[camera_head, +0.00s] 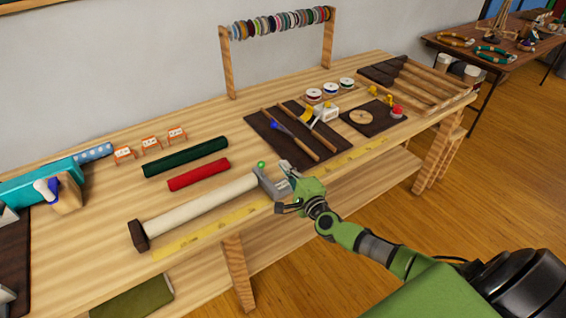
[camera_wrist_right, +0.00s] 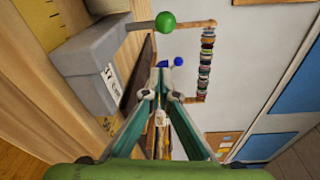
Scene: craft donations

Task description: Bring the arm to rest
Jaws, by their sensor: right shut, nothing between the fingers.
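My right gripper (camera_head: 287,172) is shut and empty. It is at the front edge of the workbench (camera_head: 105,215), close beside a grey block with a green knob (camera_head: 267,187). I cannot tell whether they touch. In the right wrist view the two fingertips (camera_wrist_right: 162,92) are together in the middle, and the grey block (camera_wrist_right: 88,60) is at upper left with its green knob (camera_wrist_right: 165,21). My right arm (camera_head: 350,235) reaches in from the lower right. My left gripper is not in view.
A white roll (camera_head: 200,207) lies left of the grey block, along a yellow ruler strip (camera_head: 215,228). Green (camera_head: 185,157) and red (camera_head: 198,175) rolls lie behind. Tools lie on a dark mat (camera_head: 268,133); a spool rack (camera_head: 228,65) stands behind. The floor in front (camera_head: 480,190) is open.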

